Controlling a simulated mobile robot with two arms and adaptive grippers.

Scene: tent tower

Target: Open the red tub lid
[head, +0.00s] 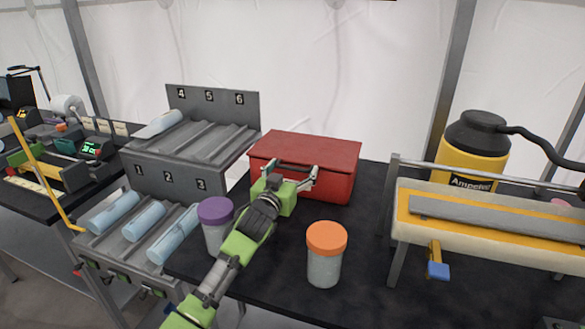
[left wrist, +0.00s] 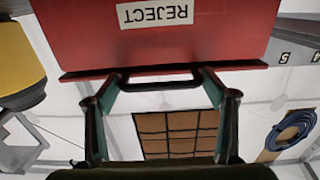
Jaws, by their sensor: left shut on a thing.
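The red tub (head: 340,187) stands on the dark table with its red lid (head: 308,149) lying flat and closed on top. My left gripper (head: 291,172) is at the front edge of the lid. In the left wrist view the tub front (left wrist: 230,30) carries an upside-down REJECT label (left wrist: 156,13). There the lid's rim (left wrist: 240,66) and a dark handle (left wrist: 158,85) lie between my left gripper's fingers (left wrist: 158,88), which are shut on the handle. My left gripper and arm hide part of the tub front in the head view. My right gripper is not in view.
A purple-lidded jar (head: 215,212) stands close beside my left arm, and an orange-lidded jar (head: 326,240) stands to its right. A grey numbered rack (head: 190,180) with blue cylinders is at left. A padded bench (head: 490,228) and yellow canister (head: 470,155) are at right.

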